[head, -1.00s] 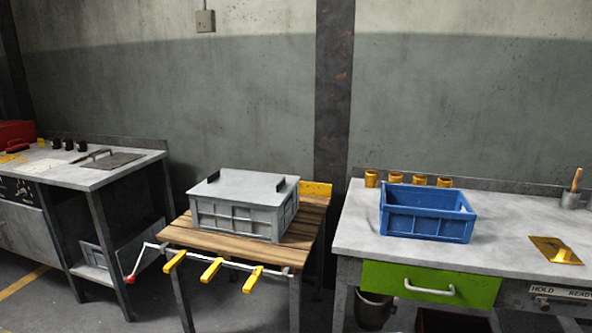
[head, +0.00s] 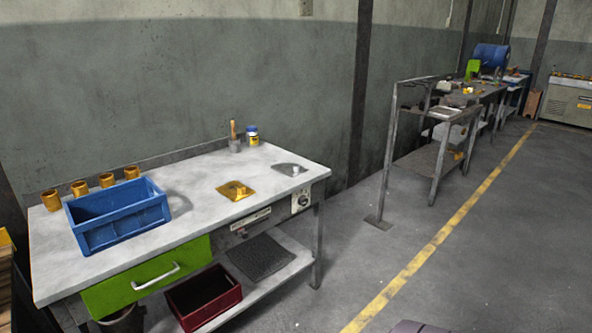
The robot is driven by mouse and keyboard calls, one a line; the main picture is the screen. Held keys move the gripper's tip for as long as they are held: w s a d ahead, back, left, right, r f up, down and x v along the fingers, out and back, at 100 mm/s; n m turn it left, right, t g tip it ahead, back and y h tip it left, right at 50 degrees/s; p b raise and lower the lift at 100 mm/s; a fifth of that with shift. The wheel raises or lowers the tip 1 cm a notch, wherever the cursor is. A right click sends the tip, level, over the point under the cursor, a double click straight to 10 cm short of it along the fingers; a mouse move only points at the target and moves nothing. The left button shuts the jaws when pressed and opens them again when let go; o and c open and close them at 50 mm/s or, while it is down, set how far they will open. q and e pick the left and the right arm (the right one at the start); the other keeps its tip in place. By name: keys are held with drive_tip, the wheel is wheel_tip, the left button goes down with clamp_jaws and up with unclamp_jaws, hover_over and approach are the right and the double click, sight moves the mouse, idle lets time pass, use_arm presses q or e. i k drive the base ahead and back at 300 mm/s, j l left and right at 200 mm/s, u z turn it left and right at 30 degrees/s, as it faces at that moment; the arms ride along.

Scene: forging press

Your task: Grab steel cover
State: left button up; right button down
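A small grey metal plate (head: 291,169) with a raised part in its middle lies flat near the right end of the grey workbench top (head: 200,171). It looks like the steel cover, though it is small in the picture. A brass-coloured plate (head: 236,190) of similar form, with a knob, lies to its left on the same top. Neither of my grippers shows in the head view.
A blue crate (head: 118,222) and several brass cups (head: 106,180) stand on the bench's left part. A bottle (head: 252,135) and a pot with a brush (head: 235,143) stand at the back. A green drawer (head: 146,277) is shut. Open floor lies right of the bench.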

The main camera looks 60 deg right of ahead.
sight(292, 170)
drive_tip(key=z, duration=1.75)
drive_tip(key=i+l+u, duration=0.1)
drive_tip(key=i, duration=0.35)
drive_tip(key=i+l+u, duration=0.1)
drive_tip(key=i, duration=0.35)
drive_tip(key=i+l+u, duration=0.15)
drive_tip(key=i, duration=0.3)
drive_tip(key=i+l+u, duration=0.1)
drive_tip(key=i, duration=0.3)
drive_tip(key=l, duration=0.1)
